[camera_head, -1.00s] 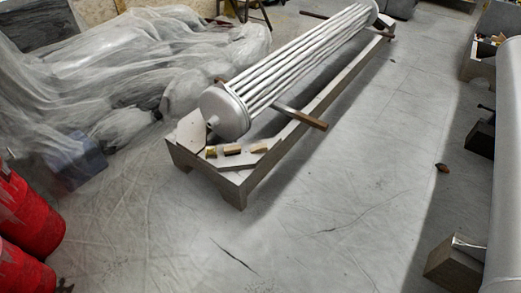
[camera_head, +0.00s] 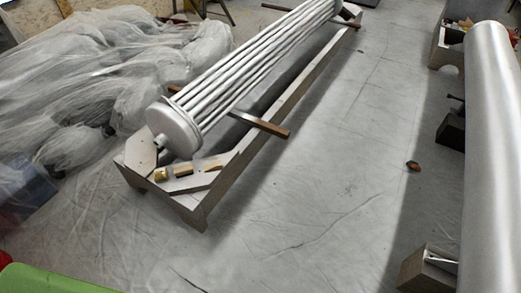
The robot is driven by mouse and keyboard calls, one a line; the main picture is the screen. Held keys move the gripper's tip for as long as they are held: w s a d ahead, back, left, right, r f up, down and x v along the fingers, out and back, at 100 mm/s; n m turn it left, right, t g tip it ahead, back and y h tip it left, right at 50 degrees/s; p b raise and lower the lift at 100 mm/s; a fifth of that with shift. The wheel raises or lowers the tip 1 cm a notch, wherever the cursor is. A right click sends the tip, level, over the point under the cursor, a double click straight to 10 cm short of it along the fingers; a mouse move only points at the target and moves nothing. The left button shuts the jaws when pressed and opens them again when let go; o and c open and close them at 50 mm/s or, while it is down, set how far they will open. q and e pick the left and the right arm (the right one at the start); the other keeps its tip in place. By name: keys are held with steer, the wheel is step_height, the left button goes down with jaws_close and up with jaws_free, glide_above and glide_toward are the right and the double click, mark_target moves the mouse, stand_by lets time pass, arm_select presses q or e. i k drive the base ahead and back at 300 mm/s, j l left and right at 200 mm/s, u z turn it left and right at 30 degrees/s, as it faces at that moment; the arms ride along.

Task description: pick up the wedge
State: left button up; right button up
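Small yellowish wooden blocks lie on the near end of a long grey stand (camera_head: 195,212): a left block (camera_head: 161,174), a middle block (camera_head: 183,170) and a right block (camera_head: 210,166). They are wedge-like, but they are too small to tell which is the wedge. They sit just in front of the round end of a metal tube bundle (camera_head: 175,128) resting along the stand. Neither of my grippers is in view.
Clear plastic sheeting (camera_head: 90,80) covers a heap at left. A green rounded object (camera_head: 40,280) is at the lower left. A large grey cylinder (camera_head: 490,150) stretches along the right. A small reddish-brown piece (camera_head: 413,166) lies on the floor. The floor between stand and cylinder is mostly clear.

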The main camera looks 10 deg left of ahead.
mark_target(216, 165)
steer(key=i+l+z, duration=0.2)
steer(key=i, duration=0.35)
steer(key=i+l+z, duration=0.15)
steer(key=i, duration=0.45)
steer(key=i+l+z, duration=0.2)
steer(key=i, duration=0.35)
steer(key=i+u, duration=0.3)
steer(key=u, duration=0.15)
steer(key=i+l+u, duration=0.2)
steer(key=u, duration=0.25)
steer(key=i+l+u, duration=0.3)
steer(key=u, duration=0.15)
steer(key=i+l+u, duration=0.3)
steer(key=u, duration=0.15)
